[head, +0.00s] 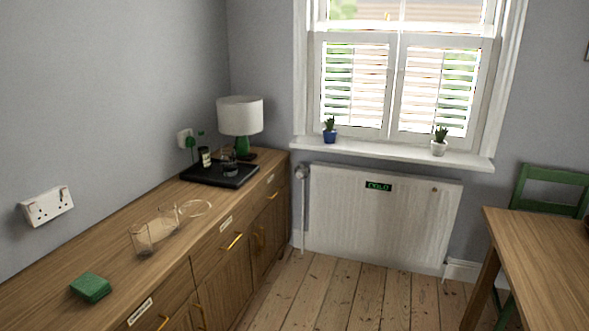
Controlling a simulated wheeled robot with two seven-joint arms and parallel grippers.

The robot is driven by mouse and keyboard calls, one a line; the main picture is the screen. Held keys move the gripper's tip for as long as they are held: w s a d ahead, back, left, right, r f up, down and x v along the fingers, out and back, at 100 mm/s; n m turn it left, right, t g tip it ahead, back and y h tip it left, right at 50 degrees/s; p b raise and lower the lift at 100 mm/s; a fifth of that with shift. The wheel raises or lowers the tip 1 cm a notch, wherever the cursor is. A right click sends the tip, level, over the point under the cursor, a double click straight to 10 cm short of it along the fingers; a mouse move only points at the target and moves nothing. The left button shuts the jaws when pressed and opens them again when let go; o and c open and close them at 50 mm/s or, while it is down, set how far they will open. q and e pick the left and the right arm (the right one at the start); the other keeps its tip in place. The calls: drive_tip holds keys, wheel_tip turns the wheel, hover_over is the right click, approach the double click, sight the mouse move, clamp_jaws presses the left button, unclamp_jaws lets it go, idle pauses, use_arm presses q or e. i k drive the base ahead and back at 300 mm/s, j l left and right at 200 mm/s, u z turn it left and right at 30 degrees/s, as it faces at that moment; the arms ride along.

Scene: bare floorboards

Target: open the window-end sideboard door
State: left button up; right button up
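The wooden sideboard (120,248) runs along the left wall toward the window. Its window-end door (274,232) is at the far end of the front, below a drawer with a brass handle (272,194). The door looks shut, flush with the front. Upright brass handles (261,237) show near its nearer edge, small and seen at a steep angle. Neither of my grippers is in the head view.
On the sideboard top are a green box (90,287), clear glasses (147,240), a black tray (219,174) and a lamp (240,115). A radiator (380,215) stands under the window. A wooden table (545,255) is at right. The floorboards (345,292) between are clear.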

sight(271, 226)
drive_tip(key=i+l+z, duration=0.25)
drive_tip(key=i, duration=0.45)
drive_tip(key=i+j+z, duration=0.1)
drive_tip(key=i+z, duration=0.15)
drive_tip(key=i, duration=0.45)
drive_tip(key=i+l+u, duration=0.3)
drive_tip(key=i, duration=0.3)
drive_tip(key=i+l+u, duration=0.3)
drive_tip(key=i+l, duration=0.3)
drive_tip(key=l, duration=0.1)
